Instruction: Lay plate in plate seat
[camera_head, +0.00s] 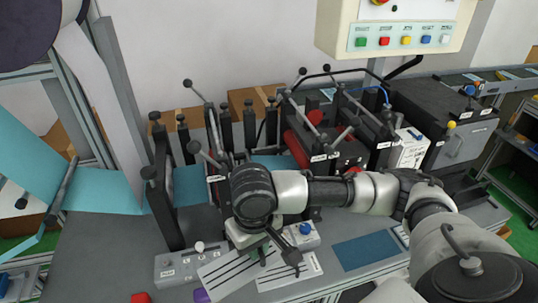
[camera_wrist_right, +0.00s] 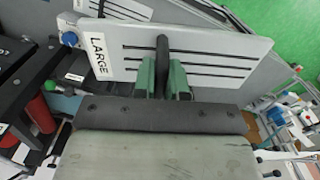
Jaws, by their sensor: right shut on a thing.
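A pale plate (camera_wrist_right: 215,62) with dark slots and a LARGE label fills the top of the right wrist view. My right gripper (camera_wrist_right: 163,78) has green fingers shut on the dark upright handle of this plate. In the head view the right gripper (camera_head: 266,250) is low over the front of the bench. Two slotted pale pieces show below it, one at left (camera_head: 232,278) and one at right (camera_head: 292,273). The arm partly covers them, and I cannot tell from this view which one is held. I cannot make out the plate seat for certain. My left gripper is not in view.
A grey control box (camera_head: 180,267) stands left of the plates. A blue rectangle (camera_head: 365,250) lies on the bench at right. Upright posts with black knobs (camera_head: 150,173) and red rollers (camera_head: 297,148) stand behind. Blue film (camera_head: 105,190) runs in from the left.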

